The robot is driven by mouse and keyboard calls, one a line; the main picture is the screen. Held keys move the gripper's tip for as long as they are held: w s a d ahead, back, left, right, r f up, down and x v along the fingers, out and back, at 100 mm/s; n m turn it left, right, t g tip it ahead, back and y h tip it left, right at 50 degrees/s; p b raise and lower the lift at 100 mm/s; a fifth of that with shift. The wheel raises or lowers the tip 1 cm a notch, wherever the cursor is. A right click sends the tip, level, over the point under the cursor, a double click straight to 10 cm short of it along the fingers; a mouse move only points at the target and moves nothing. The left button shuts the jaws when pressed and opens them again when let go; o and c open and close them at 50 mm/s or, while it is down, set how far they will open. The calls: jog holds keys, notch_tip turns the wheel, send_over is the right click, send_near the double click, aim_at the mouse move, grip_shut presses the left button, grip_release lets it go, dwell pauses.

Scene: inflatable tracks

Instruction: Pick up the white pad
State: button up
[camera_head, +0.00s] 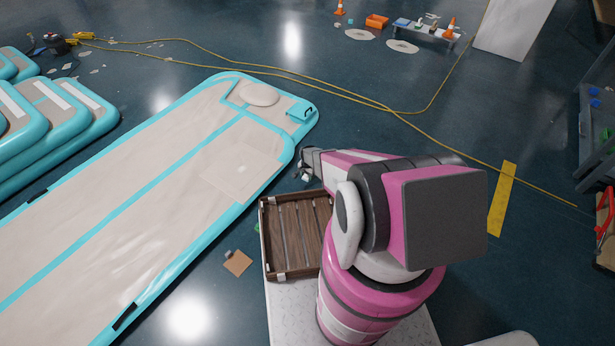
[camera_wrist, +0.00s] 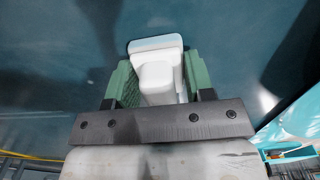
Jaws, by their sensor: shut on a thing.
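A white, block-like pad with a wider flat end (camera_wrist: 158,76) sits between the green fingers of my gripper (camera_wrist: 160,88) in the wrist view. The fingers press on its two sides and its flat end sticks out past them. Only blue floor shows behind it. In the head view my gripper (camera_head: 306,168) is at the far end of my pink arm, beside the inflatable track's right edge. The held pad is too small there to make out clearly.
A large beige inflatable track with turquoise edges (camera_head: 110,215) lies at the left. A wooden slatted crate (camera_head: 290,235) is just below my gripper. A brown square piece (camera_head: 238,262) lies on the floor. A yellow hose (camera_head: 290,82) crosses the floor behind.

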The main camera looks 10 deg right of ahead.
jog(key=shift+r, duration=0.15)
jog(key=shift+r, duration=0.95)
jog(key=shift+s+r, duration=0.2)
jog(key=shift+r, duration=0.95)
jog(key=s+a+r, duration=0.4)
jog(key=s+r, duration=0.2)
jog(key=s, duration=0.4)
jog(key=shift+s+a+r, duration=0.15)
jog(key=shift+a+r, duration=0.1)
jog(key=shift+a, duration=0.05)
